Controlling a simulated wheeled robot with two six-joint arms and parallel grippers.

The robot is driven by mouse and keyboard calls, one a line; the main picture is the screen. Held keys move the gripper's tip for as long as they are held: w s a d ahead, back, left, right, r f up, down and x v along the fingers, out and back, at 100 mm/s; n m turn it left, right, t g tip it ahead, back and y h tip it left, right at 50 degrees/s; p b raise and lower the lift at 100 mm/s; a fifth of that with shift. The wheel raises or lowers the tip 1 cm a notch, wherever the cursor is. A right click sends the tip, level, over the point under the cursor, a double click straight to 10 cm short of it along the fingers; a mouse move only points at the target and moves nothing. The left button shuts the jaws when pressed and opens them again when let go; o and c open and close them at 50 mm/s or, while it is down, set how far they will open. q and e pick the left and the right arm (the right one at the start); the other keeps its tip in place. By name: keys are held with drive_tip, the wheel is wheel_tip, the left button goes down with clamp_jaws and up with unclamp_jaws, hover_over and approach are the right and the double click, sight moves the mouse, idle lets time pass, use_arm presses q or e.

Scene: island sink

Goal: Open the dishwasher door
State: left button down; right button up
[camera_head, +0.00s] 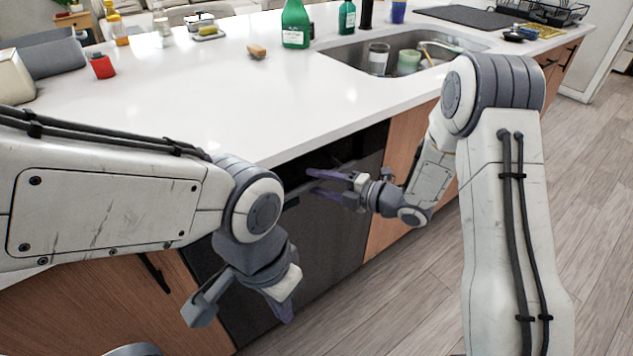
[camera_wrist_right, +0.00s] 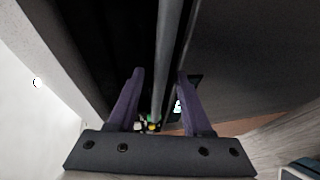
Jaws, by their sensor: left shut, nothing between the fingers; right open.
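The dishwasher door (camera_head: 335,245) is a dark grey panel in the front of the kitchen island, below the white worktop. It looks upright; I cannot tell whether it stands slightly ajar. Its bar handle (camera_head: 293,196) runs along the top, and in the right wrist view the handle (camera_wrist_right: 168,60) passes between the purple fingers. My right gripper (camera_head: 318,182) is open around the handle, with a gap on each side; it also shows in the right wrist view (camera_wrist_right: 160,85). My left gripper (camera_head: 285,312) is shut and empty, pointing down in front of the door's lower left part.
The white worktop (camera_head: 190,95) overhangs the door. Wooden cabinet fronts (camera_head: 405,150) flank it, with a dark handle (camera_head: 155,272) on the left one. A sink (camera_head: 345,52) with cups lies above right. The wooden floor (camera_head: 400,300) in front is clear.

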drive_tip(key=shift+w+a, duration=0.2)
drive_tip(key=shift+a, duration=0.15)
clamp_jaws()
drive_tip(key=shift+f, duration=0.1)
idle(1.1)
